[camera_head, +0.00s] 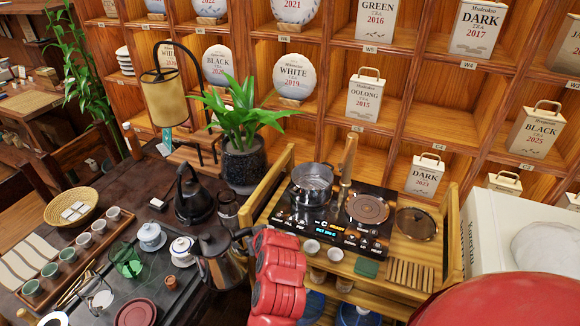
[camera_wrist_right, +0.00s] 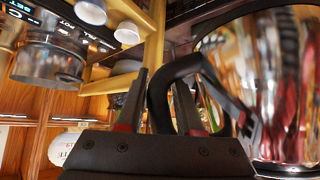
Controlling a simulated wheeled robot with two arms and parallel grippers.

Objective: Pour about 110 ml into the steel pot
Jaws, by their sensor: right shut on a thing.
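The steel pot (camera_head: 312,188) sits upright on the left zone of the black double cooktop (camera_head: 338,222); it also shows, tipped by the camera angle, in the right wrist view (camera_wrist_right: 45,62). A shiny steel kettle (camera_head: 222,262) with a black handle is to the pot's lower left, apart from it. Its wall fills the right side of the right wrist view (camera_wrist_right: 265,90). My right gripper (camera_wrist_right: 162,95) is shut on the kettle's black handle (camera_wrist_right: 178,68). In the head view my red right arm partly hides the handle and grip. My left gripper is not in view.
A black kettle (camera_head: 192,195), a glass jar (camera_head: 228,208) and a potted plant (camera_head: 243,165) stand left of the cooktop. Small white cups (camera_head: 311,247) are in front of it. A wooden side rail (camera_head: 268,197) rises between the dark table and the cooktop. Tea shelves stand behind.

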